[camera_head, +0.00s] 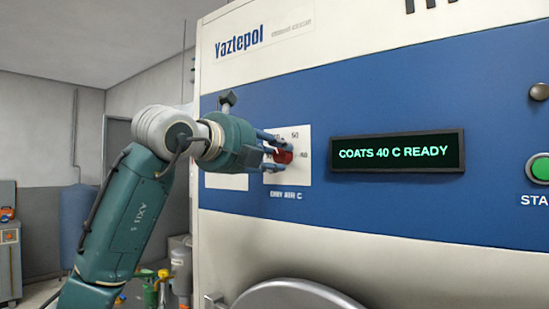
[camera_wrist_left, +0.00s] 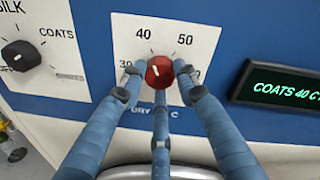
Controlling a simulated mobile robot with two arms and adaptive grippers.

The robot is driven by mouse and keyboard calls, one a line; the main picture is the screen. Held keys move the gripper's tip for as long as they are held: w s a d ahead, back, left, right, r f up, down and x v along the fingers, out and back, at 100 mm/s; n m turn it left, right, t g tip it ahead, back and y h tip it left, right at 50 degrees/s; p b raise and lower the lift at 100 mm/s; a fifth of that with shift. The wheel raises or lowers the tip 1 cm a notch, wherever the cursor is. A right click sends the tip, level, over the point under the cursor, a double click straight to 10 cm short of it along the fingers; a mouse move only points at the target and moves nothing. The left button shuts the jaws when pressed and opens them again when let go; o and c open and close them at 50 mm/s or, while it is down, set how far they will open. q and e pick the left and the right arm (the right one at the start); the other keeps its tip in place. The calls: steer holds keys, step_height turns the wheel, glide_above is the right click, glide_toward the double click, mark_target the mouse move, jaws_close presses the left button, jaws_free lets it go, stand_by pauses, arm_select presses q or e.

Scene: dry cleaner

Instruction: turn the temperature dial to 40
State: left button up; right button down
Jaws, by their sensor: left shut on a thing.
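The temperature dial is a red knob (camera_wrist_left: 159,72) on a white plate marked 30, 40 and 50, labelled DRY and C. Its white pointer line tilts slightly up and left, toward the 40. In the head view the red knob (camera_head: 284,157) is partly hidden by my fingers. My left gripper (camera_head: 276,150) is shut on the knob, with its blue fingers around it; the fingers also show in the left wrist view (camera_wrist_left: 158,80). The display (camera_head: 397,152) reads COATS 40 C READY in green. My right gripper is in neither view.
A black dial (camera_wrist_left: 20,56) with SILK, COATS and OFF marks sits to the left, its pointer toward COATS. A green start button (camera_head: 540,168) is at the far right. A round door (camera_head: 295,295) bulges below the panel. Equipment stands on the floor at left.

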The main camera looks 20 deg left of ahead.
arm_select(q)
steer(key=shift+w+d+f, duration=0.1)
steer(key=shift+d+f, duration=0.05)
steer(key=shift+f, duration=0.25)
steer(key=o, duration=1)
steer(key=shift+o, duration=0.9)
steer(key=shift+r, duration=0.2)
steer(key=shift+s+r, duration=0.1)
steer(key=shift+s, duration=0.2)
steer(key=f+v, duration=0.1)
steer(key=v, duration=1)
steer(key=shift+s+a+r, duration=0.2)
steer(key=shift+r, duration=0.3)
